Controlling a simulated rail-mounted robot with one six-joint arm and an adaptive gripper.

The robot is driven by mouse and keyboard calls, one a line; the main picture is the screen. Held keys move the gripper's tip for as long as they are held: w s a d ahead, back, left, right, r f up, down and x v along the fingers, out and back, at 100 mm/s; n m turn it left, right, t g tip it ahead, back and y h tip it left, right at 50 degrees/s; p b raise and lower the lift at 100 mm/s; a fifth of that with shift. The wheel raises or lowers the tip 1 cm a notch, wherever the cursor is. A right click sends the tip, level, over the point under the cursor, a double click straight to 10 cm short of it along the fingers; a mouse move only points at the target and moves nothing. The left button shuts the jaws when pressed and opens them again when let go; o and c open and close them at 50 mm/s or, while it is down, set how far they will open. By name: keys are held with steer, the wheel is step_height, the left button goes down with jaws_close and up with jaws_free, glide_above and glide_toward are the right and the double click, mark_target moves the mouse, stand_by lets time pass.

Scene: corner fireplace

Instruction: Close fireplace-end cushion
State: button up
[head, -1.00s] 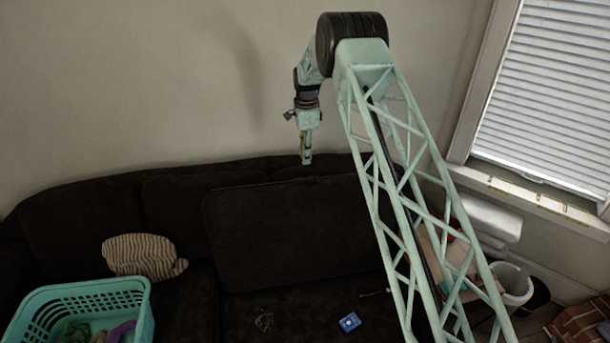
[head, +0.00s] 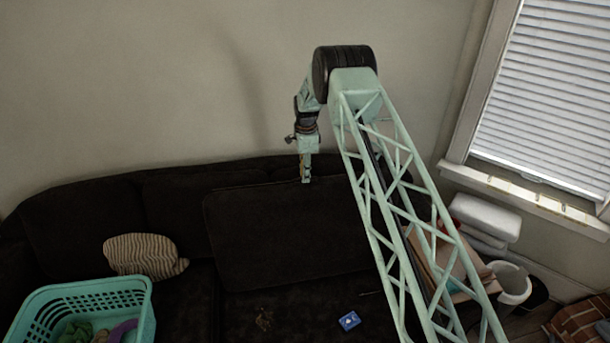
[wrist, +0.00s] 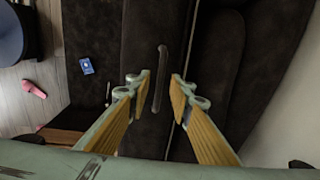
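The fireplace-end cushion (head: 290,235) is a dark brown sofa seat panel, tilted up against the backrest in the head view. From above in the wrist view, its upper edge shows a long dark strap or handle (wrist: 160,80). My gripper (head: 306,180) points down at the cushion's top edge. In the wrist view my gripper (wrist: 162,77) is open, with one wood-faced finger on each side of the strap. I cannot tell whether the fingers touch the cushion.
A striped pillow (head: 145,255) and a turquoise basket (head: 140,318) are at left. A pink slipper (wrist: 33,88) lies on the floor. The wall is close behind.

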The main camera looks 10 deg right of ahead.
steer(key=shift+f, duration=0.1)
steer(key=shift+c, duration=0.7)
jaws_close()
steer(key=shift+s, duration=0.15)
